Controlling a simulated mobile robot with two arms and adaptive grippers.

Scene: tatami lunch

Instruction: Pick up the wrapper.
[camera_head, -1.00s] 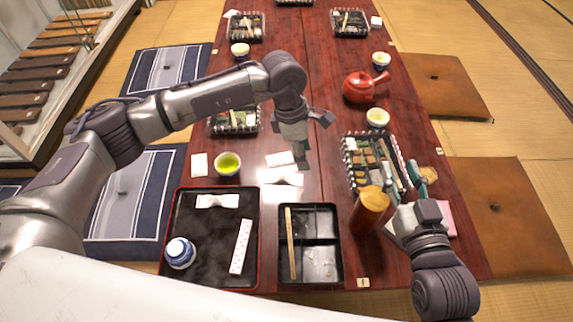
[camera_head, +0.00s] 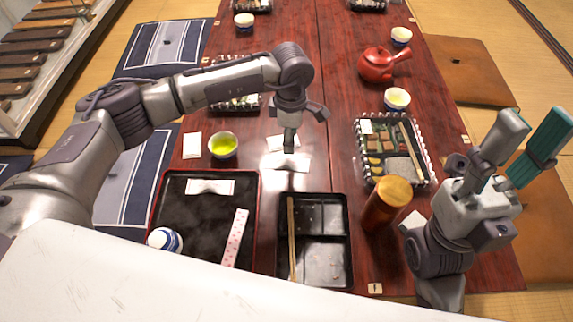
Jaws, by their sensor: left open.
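A white folded paper piece (camera_head: 286,162), likely a wrapper, lies flat on the red-brown table. My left gripper (camera_head: 290,148) points down right over it, open; I cannot tell whether it touches the paper. A similar white knotted paper (camera_head: 210,187) lies on the black tray with the red rim (camera_head: 196,212). A long pale pink patterned paper sleeve (camera_head: 236,238) lies lower on that tray. I cannot tell which of these is the task's wrapper. My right gripper (camera_head: 525,140) is raised at the right, fingers up and spread, empty.
A divided black box (camera_head: 347,243) with a wooden stick (camera_head: 292,240) stands right of the tray. A brown cylinder (camera_head: 387,204), a bento box (camera_head: 428,178), a red teapot (camera_head: 383,65) and a green tea cup (camera_head: 223,145) stand nearby. A blue-and-white cup (camera_head: 165,241) is on the tray.

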